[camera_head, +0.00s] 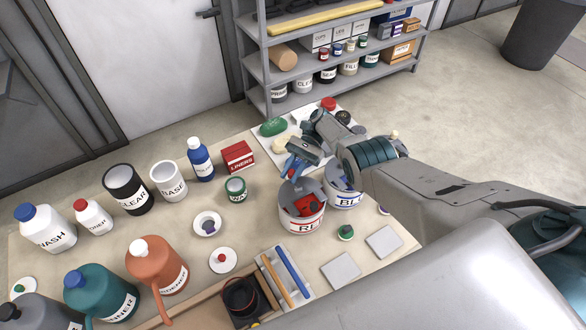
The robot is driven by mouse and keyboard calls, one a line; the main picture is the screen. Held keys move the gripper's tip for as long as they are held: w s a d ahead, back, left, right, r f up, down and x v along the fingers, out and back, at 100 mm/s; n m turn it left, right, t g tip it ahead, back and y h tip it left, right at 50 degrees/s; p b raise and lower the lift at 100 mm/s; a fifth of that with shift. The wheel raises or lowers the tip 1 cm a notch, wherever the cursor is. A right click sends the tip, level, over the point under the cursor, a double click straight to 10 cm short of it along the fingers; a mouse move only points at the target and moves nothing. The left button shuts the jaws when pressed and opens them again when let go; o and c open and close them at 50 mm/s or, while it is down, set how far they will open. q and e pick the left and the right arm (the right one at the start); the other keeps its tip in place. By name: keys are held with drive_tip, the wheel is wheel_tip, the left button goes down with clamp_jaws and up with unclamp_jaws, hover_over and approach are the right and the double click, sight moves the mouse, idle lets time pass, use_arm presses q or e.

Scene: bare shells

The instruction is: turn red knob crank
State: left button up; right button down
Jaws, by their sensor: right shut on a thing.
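A white can with a red-lettered label (303,224) stands near the table's right side. Red crank parts (304,206) show on its grey top. My right gripper (290,176) reaches down over the back left of this can from the right. It is shut on the red knob crank; the fingers largely hide the knob. A similar can labelled in blue (346,202) stands just behind and to the right, partly under my right arm. My left gripper is not in view.
A wooden tray (215,302) is in front.

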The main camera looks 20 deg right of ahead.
drive_tip(key=shift+a+n+g+h+b, duration=0.3)
drive_tip(key=shift+n+g+h+b, duration=0.2)
drive_tip(key=shift+n+g+b, duration=0.15)
drive_tip(key=shift+s+a+n+g, duration=0.1)
drive_tip(key=shift+a+n+g, duration=0.05)
drive_tip(key=shift+n+g, duration=0.15)
drive_tip(key=c, duration=1.3)
unclamp_jaws()
drive_tip(key=shift+s, duration=0.1)
drive_tip(key=shift+o, duration=0.2)
drive_tip(key=shift+r, duration=0.15)
